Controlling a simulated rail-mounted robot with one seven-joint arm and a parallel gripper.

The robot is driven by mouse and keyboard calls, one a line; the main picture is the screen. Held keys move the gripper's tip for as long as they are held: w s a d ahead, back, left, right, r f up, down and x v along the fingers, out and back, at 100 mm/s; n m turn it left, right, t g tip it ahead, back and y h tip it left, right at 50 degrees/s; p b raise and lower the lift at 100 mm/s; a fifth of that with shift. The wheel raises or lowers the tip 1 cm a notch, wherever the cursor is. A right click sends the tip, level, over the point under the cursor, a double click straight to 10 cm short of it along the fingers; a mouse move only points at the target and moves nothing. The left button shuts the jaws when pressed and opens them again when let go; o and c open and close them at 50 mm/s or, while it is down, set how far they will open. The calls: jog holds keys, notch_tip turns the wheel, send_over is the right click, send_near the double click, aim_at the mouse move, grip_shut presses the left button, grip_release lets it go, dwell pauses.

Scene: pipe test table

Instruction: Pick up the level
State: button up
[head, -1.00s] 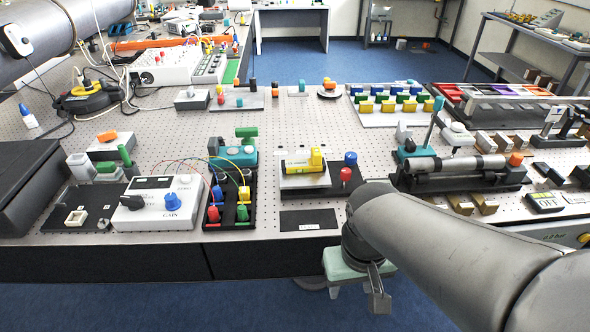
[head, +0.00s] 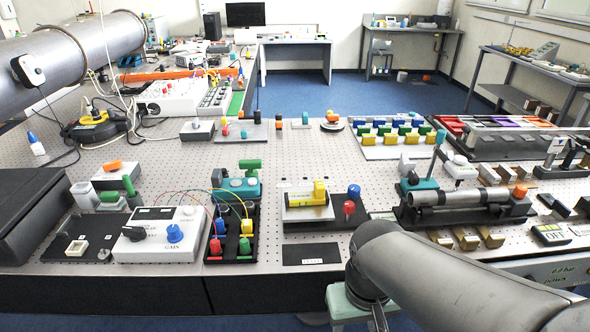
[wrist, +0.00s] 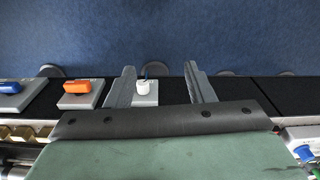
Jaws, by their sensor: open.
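The level is a yellow block (head: 320,191) that rests on a small plate with a grey front (head: 307,213), near the front middle of the table in the head view. My gripper (head: 378,322) hangs low at the table's front edge, to the right of and nearer than the level. Its lower end is cut off by the picture's bottom edge. In the wrist view my gripper (wrist: 162,88) has its two fingers wide apart with nothing held between them. The level does not show in the wrist view.
A blue knob (head: 354,191) and a red knob (head: 349,208) stand just right of the level. A black box with coloured plugs (head: 231,244) is to its left. A pipe rig (head: 465,203) lies to the right. A dark flat plate (head: 311,254) lies in front.

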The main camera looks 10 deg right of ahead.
jog(key=o, duration=0.4)
jog(key=shift+c, duration=0.2)
notch_tip(320, 180, up, 16)
jog(key=n+p, duration=0.3)
jog(key=n, duration=1.5)
send_over(318, 184)
jog(key=w, duration=0.1)
jog(key=shift+g, duration=0.3)
notch_tip(318, 184, down, 12)
jog(key=shift+d+r+p, duration=0.1)
jog(key=shift+r+p, duration=0.1)
jog(key=shift+p, duration=0.25)
jog(key=f, duration=0.2)
jog(key=s+f+p, duration=0.1)
jog(key=f, duration=0.1)
jog(key=shift+f, duration=0.25)
jog(key=shift+w+f+p, duration=0.1)
jog(key=shift+f+p, duration=0.2)
jog(key=shift+f, duration=0.25)
